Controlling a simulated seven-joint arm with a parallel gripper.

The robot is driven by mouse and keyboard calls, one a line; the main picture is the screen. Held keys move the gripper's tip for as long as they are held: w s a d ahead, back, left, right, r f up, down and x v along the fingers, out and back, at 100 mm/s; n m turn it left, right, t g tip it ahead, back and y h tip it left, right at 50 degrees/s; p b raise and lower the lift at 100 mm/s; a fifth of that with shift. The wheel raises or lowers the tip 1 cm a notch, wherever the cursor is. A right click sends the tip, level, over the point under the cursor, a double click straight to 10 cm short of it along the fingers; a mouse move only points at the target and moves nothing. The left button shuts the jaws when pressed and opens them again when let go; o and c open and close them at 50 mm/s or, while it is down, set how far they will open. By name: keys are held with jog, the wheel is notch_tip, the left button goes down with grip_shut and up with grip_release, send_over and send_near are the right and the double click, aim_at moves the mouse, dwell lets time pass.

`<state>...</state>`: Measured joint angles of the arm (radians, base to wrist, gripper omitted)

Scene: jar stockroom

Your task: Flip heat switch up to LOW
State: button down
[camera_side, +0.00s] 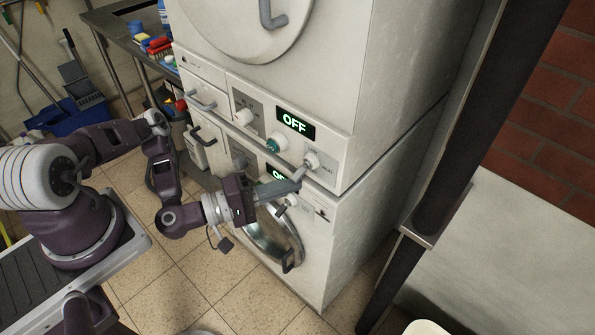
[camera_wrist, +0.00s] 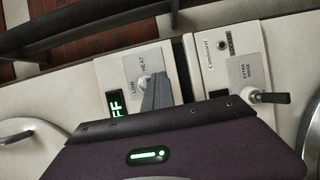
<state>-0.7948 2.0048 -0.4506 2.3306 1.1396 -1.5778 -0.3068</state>
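The heat switch (camera_side: 312,160) is a small light round-based switch at the right end of the upper machine's panel. In the wrist view its base (camera_wrist: 144,82) sits on a grey plate marked HEAT and LOW. My gripper (camera_side: 298,175) reaches up to it from the lower left, its fingers together as one narrow grey bar. The fingertips (camera_wrist: 157,88) overlap the switch in the wrist view and hide part of its lever. I cannot tell whether they touch it, nor the lever's exact position.
The upper display (camera_side: 295,123) reads OFF, with a teal knob (camera_side: 277,143) below it. The lower machine has a similar panel and an extra rinse switch (camera_wrist: 268,97). A dark post (camera_side: 450,130) stands right of the machines. Tiled floor lies open in front.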

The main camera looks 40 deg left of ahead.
jog(key=shift+r, duration=0.9)
jog(key=f+v, duration=0.1)
jog(key=v, duration=0.9)
jog(key=shift+w, duration=0.1)
